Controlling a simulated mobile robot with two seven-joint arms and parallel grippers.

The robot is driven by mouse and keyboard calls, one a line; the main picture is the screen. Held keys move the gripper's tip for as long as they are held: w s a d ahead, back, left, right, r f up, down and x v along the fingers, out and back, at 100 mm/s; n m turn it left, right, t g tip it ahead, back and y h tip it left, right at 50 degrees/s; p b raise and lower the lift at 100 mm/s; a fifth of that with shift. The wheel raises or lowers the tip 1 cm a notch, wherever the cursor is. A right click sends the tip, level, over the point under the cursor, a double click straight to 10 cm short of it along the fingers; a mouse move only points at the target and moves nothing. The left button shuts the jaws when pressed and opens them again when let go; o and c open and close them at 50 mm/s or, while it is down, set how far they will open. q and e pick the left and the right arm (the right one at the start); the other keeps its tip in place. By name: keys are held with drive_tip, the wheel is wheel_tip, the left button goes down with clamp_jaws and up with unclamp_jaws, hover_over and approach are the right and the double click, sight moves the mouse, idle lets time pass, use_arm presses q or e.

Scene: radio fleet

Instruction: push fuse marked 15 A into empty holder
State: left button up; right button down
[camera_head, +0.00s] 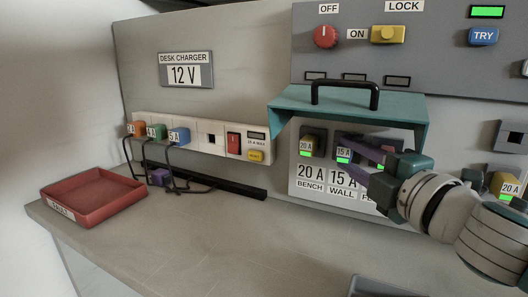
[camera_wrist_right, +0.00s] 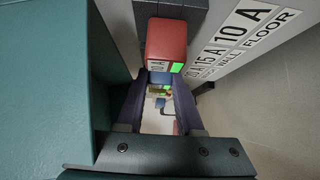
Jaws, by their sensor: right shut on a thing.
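The fuse marked 15 A (camera_head: 343,152) sits in the middle holder under the teal hood, above the 15 A WALL label, with a green strip lit beneath its mark. In the right wrist view a blue fuse (camera_wrist_right: 160,77) shows between the fingertips, partly hidden. My right gripper (camera_head: 349,158) reaches in from the right with its purple fingers closed around this fuse. How deep the fuse sits is hidden. The yellow 20 A fuse (camera_head: 308,145) stands to its left, and the red 10 A fuse (camera_wrist_right: 166,42) is beside it in the wrist view. My left gripper is out of view.
The teal hood (camera_head: 290,97) with a black handle (camera_head: 345,91) overhangs the fuses closely. A charger strip (camera_head: 205,139) with corded plugs and a red tray (camera_head: 95,196) stand at left. Another yellow 20 A fuse (camera_head: 505,185) is at far right. The front counter is mostly clear.

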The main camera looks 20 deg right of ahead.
drive_tip(key=shift+d, duration=0.1)
idle(0.4)
drive_tip(key=shift+c, duration=2.3)
unclamp_jaws()
drive_tip(key=shift+w, duration=0.1)
drive_tip(key=s, duration=1)
drive_tip(key=shift+a, duration=0.3)
